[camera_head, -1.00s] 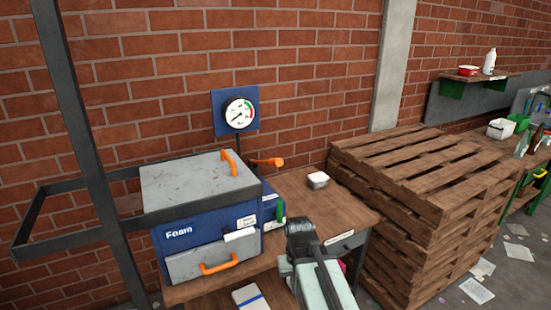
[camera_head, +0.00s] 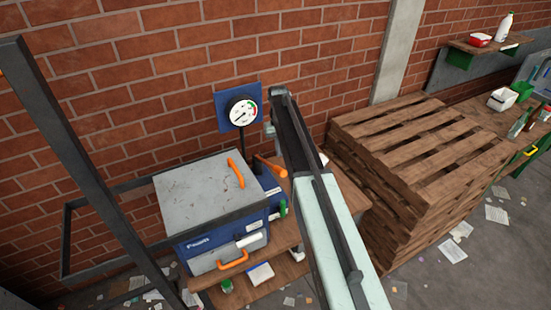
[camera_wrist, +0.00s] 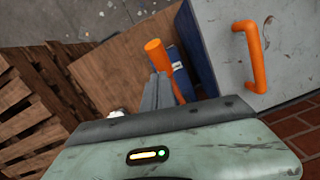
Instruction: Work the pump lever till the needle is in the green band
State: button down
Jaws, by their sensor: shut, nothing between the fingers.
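The pump lever (camera_head: 271,166) is an orange bar beside the blue box, sloping down to the right in the head view. It also shows in the wrist view (camera_wrist: 157,54), just beyond my fingers. The gauge (camera_head: 242,112) is on a blue wall plate; its needle points to the lower left, away from the green band at upper right. My gripper (camera_wrist: 160,80) is shut and empty, its fingertips close to the lever in the picture; I cannot tell whether they touch. In the head view my arm hides most of the gripper.
Stacked pallets (camera_head: 400,170) stand on the right. A dark metal frame (camera_head: 85,150) rises at the left. Papers lie on the floor.

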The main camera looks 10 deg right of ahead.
aim_at(280, 168)
jog(key=shift+s+d, duration=0.15)
jog(key=shift+s+r, duration=0.25)
jog(key=shift+s, duration=0.05)
jog(key=shift+w+a+f+b, duration=0.25)
jog(key=shift+f+b, duration=0.1)
jog(key=shift+f, duration=0.15)
jog(key=f+b, duration=0.4)
jog(key=s+f+b, duration=0.1)
jog(key=f+b, duration=0.1)
jog(key=shift+f, duration=0.1)
notch_tip(280, 168, down, 5)
jog(key=b, duration=0.5)
jog(key=shift+r, duration=0.35)
jog(key=shift+w, duration=0.1)
